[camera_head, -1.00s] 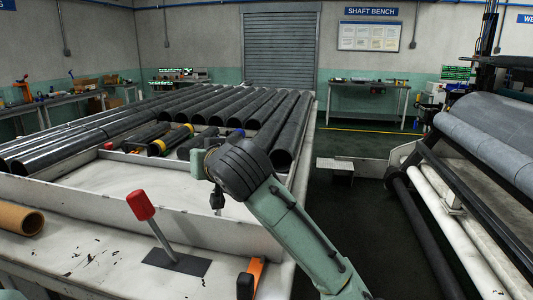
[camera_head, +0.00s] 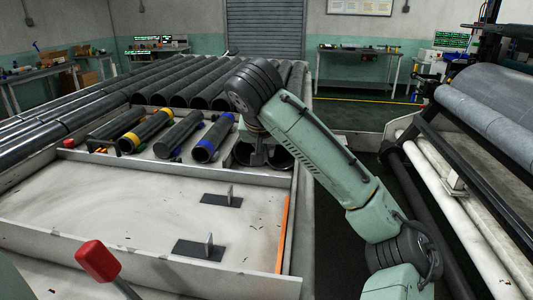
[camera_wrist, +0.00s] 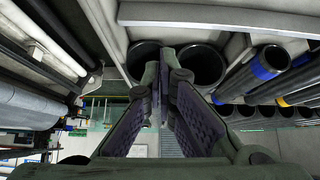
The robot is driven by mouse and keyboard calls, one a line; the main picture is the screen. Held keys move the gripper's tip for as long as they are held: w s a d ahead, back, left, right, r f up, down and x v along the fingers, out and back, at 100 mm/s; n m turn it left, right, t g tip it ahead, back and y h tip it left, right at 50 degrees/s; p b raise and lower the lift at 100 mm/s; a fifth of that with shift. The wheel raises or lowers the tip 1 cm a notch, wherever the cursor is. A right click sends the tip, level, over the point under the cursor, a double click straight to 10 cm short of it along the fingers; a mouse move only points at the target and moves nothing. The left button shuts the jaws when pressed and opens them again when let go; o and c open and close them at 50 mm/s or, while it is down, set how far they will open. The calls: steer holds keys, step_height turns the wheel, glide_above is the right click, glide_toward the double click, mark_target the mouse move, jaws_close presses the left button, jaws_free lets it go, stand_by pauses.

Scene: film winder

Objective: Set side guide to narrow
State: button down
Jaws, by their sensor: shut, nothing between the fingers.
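Two small upright metal plates on dark bases, one farther back (camera_head: 229,197) and one nearer (camera_head: 208,246), stand in the pale tray (camera_head: 90,205). An orange strip (camera_head: 282,235) runs along the tray's right side. A red-handled lever (camera_head: 98,260) is at the bottom left, its base out of frame. I cannot tell for sure which of these is the side guide. My gripper (camera_head: 257,157) points down over the tray's back right corner, apart from the plates. In the wrist view my gripper (camera_wrist: 163,68) has its fingertips together, with nothing between them.
Dark rolls with yellow (camera_head: 128,142) and blue (camera_head: 205,150) bands lie behind the tray. Open tube ends (camera_wrist: 204,64) face the gripper in the wrist view. A large grey roll machine (camera_head: 500,100) stands at the right. The tray's middle is mostly clear.

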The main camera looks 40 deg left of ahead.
steer(key=b+x, duration=0.3)
steer(key=x, duration=0.5)
steer(key=shift+f+b, duration=0.3)
steer(key=shift+b, duration=0.05)
steer(key=shift+w+a+f, duration=0.15)
steer(key=shift+w+f, duration=0.1)
steer(key=shift+w, duration=0.05)
